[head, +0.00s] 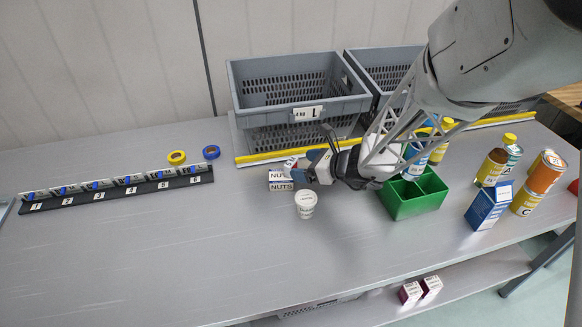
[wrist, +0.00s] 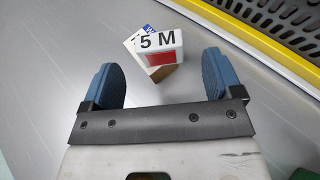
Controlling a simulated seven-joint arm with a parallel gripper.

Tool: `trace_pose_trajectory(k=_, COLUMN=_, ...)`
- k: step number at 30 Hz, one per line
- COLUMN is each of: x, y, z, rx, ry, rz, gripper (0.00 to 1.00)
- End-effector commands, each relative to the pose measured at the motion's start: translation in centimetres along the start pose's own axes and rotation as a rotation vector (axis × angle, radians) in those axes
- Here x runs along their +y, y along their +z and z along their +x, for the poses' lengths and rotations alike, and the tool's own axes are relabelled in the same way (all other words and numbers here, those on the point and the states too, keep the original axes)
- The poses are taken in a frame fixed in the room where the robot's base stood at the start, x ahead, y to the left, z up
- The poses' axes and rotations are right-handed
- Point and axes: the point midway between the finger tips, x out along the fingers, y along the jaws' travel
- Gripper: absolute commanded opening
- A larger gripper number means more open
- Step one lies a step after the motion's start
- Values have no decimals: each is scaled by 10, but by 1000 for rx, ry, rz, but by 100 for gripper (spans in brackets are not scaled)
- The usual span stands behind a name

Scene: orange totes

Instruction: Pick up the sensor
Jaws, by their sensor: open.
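A small white block marked "5 M" with a red face (wrist: 160,46) lies ahead of my gripper in the wrist view; it looks like the sensor. A cream and brown box (wrist: 133,46) shows partly behind and under it. My gripper (wrist: 160,78) is open, with its two blue fingertips apart and nothing between them. The block sits just beyond the fingertips, roughly centred between them. In the head view my gripper (head: 312,168) is low over the table, beside a white and red item (head: 290,166) and the NUTS boxes (head: 281,186). The fingers partly hide that spot.
A white cup (head: 306,205) stands just in front of my gripper. A green bin (head: 415,202) is to its right, with several cans and a blue carton (head: 488,207) beyond. A grey crate (head: 285,100) and yellow strip (head: 270,155) lie behind. The table's left front is clear.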

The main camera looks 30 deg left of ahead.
Motion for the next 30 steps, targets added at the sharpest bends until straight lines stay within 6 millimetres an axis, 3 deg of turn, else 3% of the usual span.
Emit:
trace_pose_trajectory(k=18, x=0, y=1, z=49, rx=0, ry=1, rz=0, gripper=85)
trace_pose_trajectory(k=30, x=0, y=2, z=52, rx=0, ry=0, rz=0, gripper=85)
